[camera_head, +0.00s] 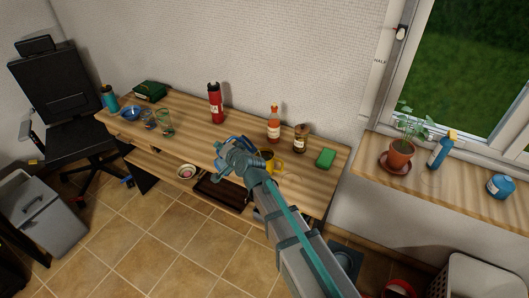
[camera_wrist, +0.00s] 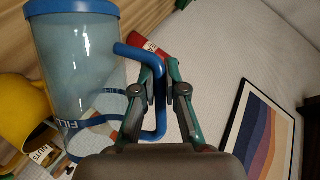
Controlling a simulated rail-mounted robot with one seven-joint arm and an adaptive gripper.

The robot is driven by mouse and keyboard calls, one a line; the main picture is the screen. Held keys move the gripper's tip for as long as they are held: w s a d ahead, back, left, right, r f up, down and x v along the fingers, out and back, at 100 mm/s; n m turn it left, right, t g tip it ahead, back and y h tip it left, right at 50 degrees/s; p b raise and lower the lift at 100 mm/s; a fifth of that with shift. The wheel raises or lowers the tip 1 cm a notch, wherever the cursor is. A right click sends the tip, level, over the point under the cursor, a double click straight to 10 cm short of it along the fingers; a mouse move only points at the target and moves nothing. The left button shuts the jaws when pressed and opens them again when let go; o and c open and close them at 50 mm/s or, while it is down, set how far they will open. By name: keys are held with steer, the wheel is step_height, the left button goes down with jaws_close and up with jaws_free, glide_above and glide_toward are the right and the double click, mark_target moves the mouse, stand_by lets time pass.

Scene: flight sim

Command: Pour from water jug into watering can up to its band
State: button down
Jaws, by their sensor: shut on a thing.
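A clear blue-tinted jug (camera_wrist: 78,70) with a blue rim, a blue handle and a blue band fills the left of the wrist view. Lettering like "FILL" shows near the band. My gripper (camera_wrist: 168,95) is shut on the jug's handle; in the head view my gripper (camera_head: 232,153) is over the desk's front part. The jug is mostly hidden there, and I cannot tell its water level. A yellow vessel (camera_head: 272,166), possibly the watering can, is partly hidden beside my arm on the desk. It also shows in the wrist view (camera_wrist: 22,108), cut off at the left.
A potted plant (camera_head: 399,154) and a blue spray bottle (camera_head: 440,150) are on the windowsill. The desk's middle has some free room.

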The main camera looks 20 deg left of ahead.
mark_target(215, 163)
steer(key=shift+w+d+r+m+y+b, duration=0.15)
steer(key=shift+r+m+b, duration=0.1)
steer(key=shift+r+b, duration=0.2)
steer(key=shift+w+d+r+m+y+b, duration=0.15)
steer(key=shift+r+m+b, duration=0.1)
steer(key=shift+r+b, duration=0.15)
stand_by(2.5)
steer(key=f+n+p, duration=0.1)
steer(key=p, duration=0.1)
steer(key=s+a+f+h+p, duration=0.1)
steer(key=p, duration=0.2)
steer(key=shift+s+a+f+n+p, duration=0.1)
steer(key=shift+a+f+n+p, duration=0.1)
steer(key=shift+f+n+p, duration=0.15)
steer(key=p, duration=0.1)
steer(key=f+n+p, duration=0.1)
steer(key=p, duration=0.1)
steer(key=shift+s+a+f+t+h, duration=0.2)
steer(key=shift+t+h, duration=0.1)
steer(key=shift+h, duration=0.1)
steer(key=shift+f, duration=0.4)
steer(key=shift+a+f+p, duration=0.1)
steer(key=shift+f+p, duration=0.15)
steer(key=shift+p, duration=0.85)
